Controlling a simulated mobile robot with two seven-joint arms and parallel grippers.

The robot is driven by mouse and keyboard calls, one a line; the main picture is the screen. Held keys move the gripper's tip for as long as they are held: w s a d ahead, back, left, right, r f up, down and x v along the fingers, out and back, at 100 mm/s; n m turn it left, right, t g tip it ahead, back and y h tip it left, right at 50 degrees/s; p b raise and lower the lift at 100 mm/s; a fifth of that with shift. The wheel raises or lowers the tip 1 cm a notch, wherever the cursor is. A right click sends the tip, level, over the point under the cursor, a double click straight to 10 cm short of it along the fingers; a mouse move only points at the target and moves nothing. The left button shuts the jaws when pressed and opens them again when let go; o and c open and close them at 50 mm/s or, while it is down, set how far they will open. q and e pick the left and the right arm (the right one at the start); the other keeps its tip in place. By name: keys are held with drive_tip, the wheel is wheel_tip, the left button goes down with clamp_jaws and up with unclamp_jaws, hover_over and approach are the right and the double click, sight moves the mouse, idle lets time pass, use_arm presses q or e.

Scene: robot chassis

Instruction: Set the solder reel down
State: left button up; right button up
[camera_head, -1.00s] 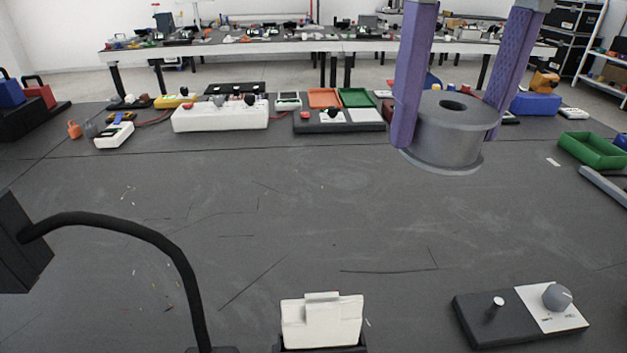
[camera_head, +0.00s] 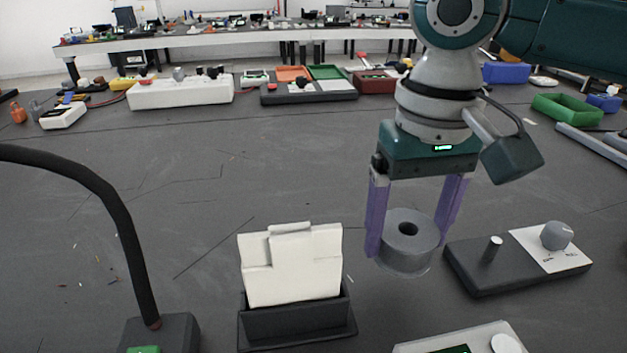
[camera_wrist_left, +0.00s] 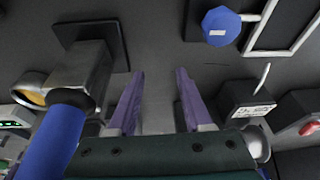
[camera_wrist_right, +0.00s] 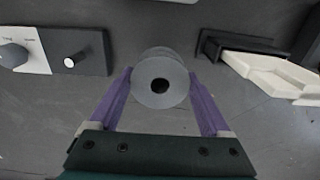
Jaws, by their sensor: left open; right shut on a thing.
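The solder reel (camera_head: 408,243) is a grey flanged spool with a dark hole in its top. It is between the purple fingers of my right gripper (camera_head: 412,238), which is shut on it. The reel is upright; I cannot tell for sure whether its base touches the table. In the right wrist view, the reel (camera_wrist_right: 160,84) is seen end-on between the fingertips (camera_wrist_right: 160,85). My left gripper is out of the head view. In the left wrist view, the left gripper (camera_wrist_left: 158,85) is open with nothing between its fingers.
A dark holder (camera_head: 295,320) with white cards (camera_head: 292,265) stands left of the reel. A knob box (camera_head: 515,260) is close on its right, and a white device (camera_head: 460,340) in front. The dark table (camera_head: 230,190) behind is largely clear. A black cable (camera_head: 100,200) arches at left.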

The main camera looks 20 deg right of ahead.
sight(393, 285)
use_arm(q)
drive_tip(key=shift+a+f+b, duration=0.1)
drive_tip(key=shift+f+b, duration=0.65)
drive_tip(key=shift+f, duration=0.15)
use_arm(e)
wheel_tip(393, 285, down, 5)
drive_tip(key=shift+f, duration=0.25)
drive_tip(key=shift+f, duration=0.15)
drive_tip(key=o, duration=1.2)
use_arm(q)
wheel_tip(393, 285, up, 4)
drive_tip(key=p, duration=0.3)
drive_tip(key=shift+f+p, duration=0.25)
drive_tip(key=shift+p, duration=0.05)
use_arm(e)
wheel_tip(393, 285, up, 12)
drive_tip(key=shift+r, duration=0.2)
